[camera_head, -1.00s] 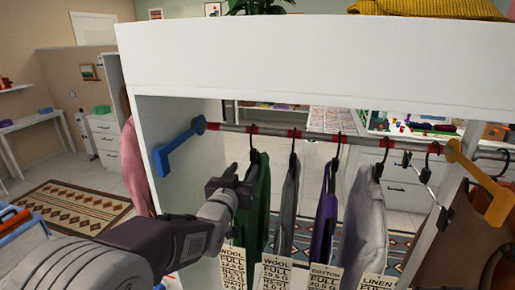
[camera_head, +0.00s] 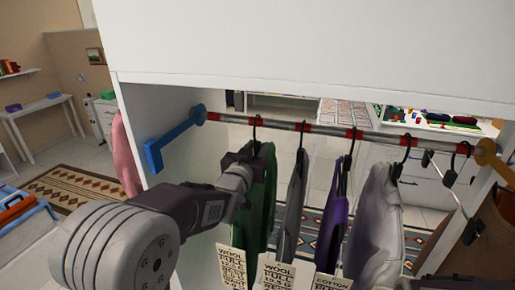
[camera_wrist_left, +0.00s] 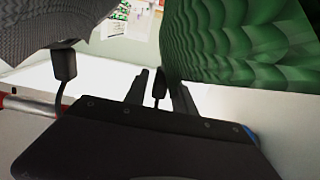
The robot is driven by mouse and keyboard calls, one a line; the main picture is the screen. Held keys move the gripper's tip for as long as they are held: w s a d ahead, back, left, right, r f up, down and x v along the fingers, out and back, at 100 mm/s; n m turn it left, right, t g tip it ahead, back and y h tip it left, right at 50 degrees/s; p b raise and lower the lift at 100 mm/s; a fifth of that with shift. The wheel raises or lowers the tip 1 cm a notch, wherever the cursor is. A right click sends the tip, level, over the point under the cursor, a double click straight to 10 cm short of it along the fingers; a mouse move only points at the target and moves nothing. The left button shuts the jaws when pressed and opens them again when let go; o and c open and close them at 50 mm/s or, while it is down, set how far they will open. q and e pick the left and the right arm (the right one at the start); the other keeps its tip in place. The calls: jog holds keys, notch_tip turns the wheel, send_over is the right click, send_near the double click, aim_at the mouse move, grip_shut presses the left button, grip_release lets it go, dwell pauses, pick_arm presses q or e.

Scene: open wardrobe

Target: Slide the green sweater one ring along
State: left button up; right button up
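The green sweater (camera_head: 262,200) hangs on a black hanger, leftmost on the metal rod (camera_head: 330,129). Its hook sits at a red ring (camera_head: 257,121) on the rod. My left gripper (camera_head: 245,153) is at the top of this sweater, just below the rod. In the left wrist view its two fingers (camera_wrist_left: 162,88) stand apart on either side of a black hanger neck (camera_wrist_left: 158,82), with a gap showing; the green sweater (camera_wrist_left: 240,45) is at the right there. My right gripper is not in view.
Rod left of the sweater is free.

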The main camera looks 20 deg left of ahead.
pick_arm(q)
grip_shut()
jog(key=a+p, duration=0.2)
jog(key=a, duration=1)
jog(key=shift+w+a, duration=0.2)
jog(key=shift+a, duration=0.15)
jog(key=shift+o, duration=2.3)
grip_release()
jog(key=shift+d, duration=0.1)
jog(key=shift+w, duration=0.1)
jog(key=shift+f, duration=0.15)
